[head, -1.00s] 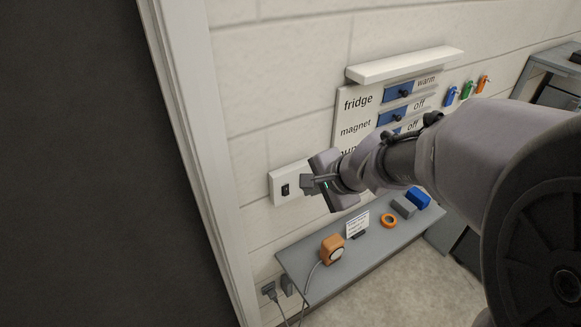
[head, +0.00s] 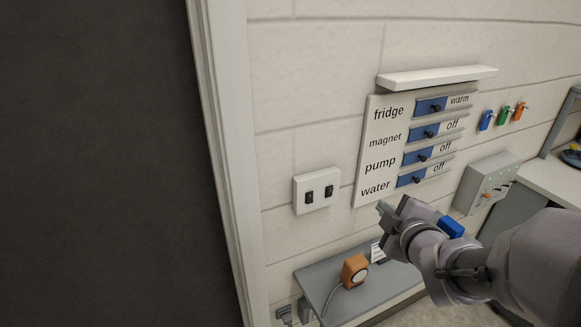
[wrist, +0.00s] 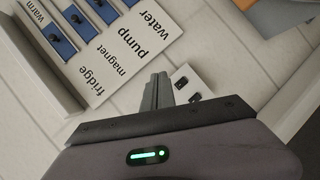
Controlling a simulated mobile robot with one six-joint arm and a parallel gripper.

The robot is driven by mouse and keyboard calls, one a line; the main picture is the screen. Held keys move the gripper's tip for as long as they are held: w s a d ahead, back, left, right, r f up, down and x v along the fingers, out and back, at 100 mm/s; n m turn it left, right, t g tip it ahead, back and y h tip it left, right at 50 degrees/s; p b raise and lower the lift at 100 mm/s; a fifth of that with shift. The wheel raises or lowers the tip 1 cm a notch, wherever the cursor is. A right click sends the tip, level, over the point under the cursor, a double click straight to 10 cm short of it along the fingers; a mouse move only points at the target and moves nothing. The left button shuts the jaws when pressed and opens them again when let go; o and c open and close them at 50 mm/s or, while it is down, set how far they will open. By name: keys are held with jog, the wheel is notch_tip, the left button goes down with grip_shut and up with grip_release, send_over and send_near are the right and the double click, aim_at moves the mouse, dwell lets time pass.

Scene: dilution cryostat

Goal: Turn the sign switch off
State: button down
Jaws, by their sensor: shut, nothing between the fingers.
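A white wall plate (head: 300,196) with two black rocker switches, a left one (head: 309,197) and a right one (head: 329,191), is on the wall beside the door frame. Neither rocker has a readable label, so I cannot tell which is the sign switch. My gripper (head: 384,209) is shut and empty, to the right of the plate and apart from it. In the wrist view the closed fingers (wrist: 157,92) are beside the plate (wrist: 184,73), and part of the plate is hidden behind them.
A sign board (head: 372,150) with sliders labelled fridge, magnet, pump and water hangs right of the plate, under a small ledge (head: 437,78). A grey shelf (head: 320,280) below holds an orange device (head: 355,270). A grey box (head: 487,183) is further right.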

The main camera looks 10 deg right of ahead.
jog(key=s+a+f+n+y+b, duration=0.1)
jog(key=s+a+f+n+y, duration=0.1)
jog(key=a+n+y, duration=0.3)
jog(key=a+n, duration=0.3)
jog(key=n, duration=0.1)
jog(key=shift+s+a+f, duration=0.2)
jog(key=shift+s, duration=0.1)
jog(key=b, duration=0.2)
send_near(312, 203)
jog(key=x, duration=0.7)
jog(key=shift+d, duration=0.1)
